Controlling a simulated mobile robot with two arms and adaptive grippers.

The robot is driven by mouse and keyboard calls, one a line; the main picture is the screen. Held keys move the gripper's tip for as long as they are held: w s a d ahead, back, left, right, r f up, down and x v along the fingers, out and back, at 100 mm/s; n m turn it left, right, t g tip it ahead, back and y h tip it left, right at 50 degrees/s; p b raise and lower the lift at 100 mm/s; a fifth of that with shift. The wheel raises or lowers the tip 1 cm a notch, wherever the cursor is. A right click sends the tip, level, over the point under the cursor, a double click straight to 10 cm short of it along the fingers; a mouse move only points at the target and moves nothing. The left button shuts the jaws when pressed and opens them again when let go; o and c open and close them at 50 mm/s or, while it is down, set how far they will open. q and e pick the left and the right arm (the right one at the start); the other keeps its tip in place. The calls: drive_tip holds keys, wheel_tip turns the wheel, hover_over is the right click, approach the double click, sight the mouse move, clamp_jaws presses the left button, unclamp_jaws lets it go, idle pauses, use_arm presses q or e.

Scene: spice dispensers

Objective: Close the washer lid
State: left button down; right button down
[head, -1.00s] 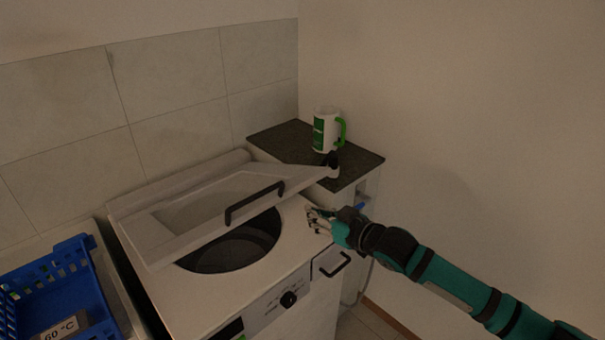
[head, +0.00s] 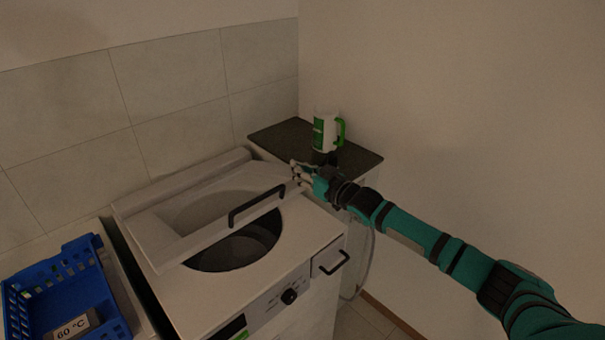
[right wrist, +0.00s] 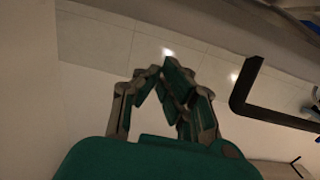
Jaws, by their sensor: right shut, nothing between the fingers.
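The white washer (head: 285,255) stands left of centre in the head view. Its lid (head: 150,238) is partly raised and slants over the round dark drum opening (head: 240,245). A black bar handle (head: 257,203) is on the lid's front edge. My right gripper (head: 297,172) is shut and empty at the lid's right end, hiding that corner; whether it touches is unclear. In the right wrist view my right gripper's fingertips (right wrist: 172,76) are together. A black handle (right wrist: 245,88) lies to their right. My left gripper is not in view.
A blue basket (head: 60,285) with a "60 °C" label sits left of the washer. A dark-topped cabinet (head: 275,136) behind the gripper carries a white and green jug (head: 325,130). A small dark object (head: 325,158) there is partly hidden. Walls close off the back and right.

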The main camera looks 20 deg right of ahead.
drive_tip(key=shift+s+d+f+p, duration=0.2)
drive_tip(key=shift+s+f, duration=0.1)
drive_tip(key=shift+f, duration=0.25)
drive_tip(key=shift+s+d+f+p, duration=0.15)
drive_tip(key=shift+s+f, duration=0.15)
drive_tip(key=shift+f, duration=0.25)
drive_tip(key=shift+a, duration=0.1)
drive_tip(key=shift+f, duration=0.15)
